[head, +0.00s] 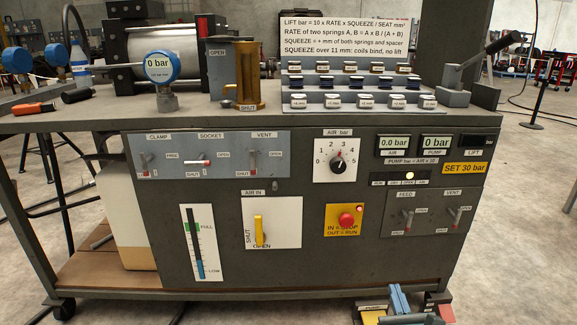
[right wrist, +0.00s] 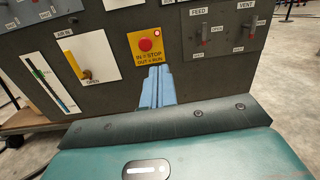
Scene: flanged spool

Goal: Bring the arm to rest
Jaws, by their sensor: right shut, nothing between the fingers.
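My right gripper (head: 397,298) shows at the bottom right of the head view, low in front of the bench. Its two blue fingers are together with nothing between them. In the right wrist view the closed blue fingers (right wrist: 157,88) point up toward the bench's front panel, just below the red stop button (right wrist: 145,44). They overlap the panel in the picture; I cannot tell the exact gap. My left gripper is not in either view.
The grey test bench (head: 300,210) fills the middle. Its front carries an air knob (head: 338,163), a yellow air-in lever (head: 260,230) and several toggles. A gauge (head: 160,67) reading 0 bar and a spring rack (head: 357,102) stand on top. Floor (head: 530,250) at right is clear.

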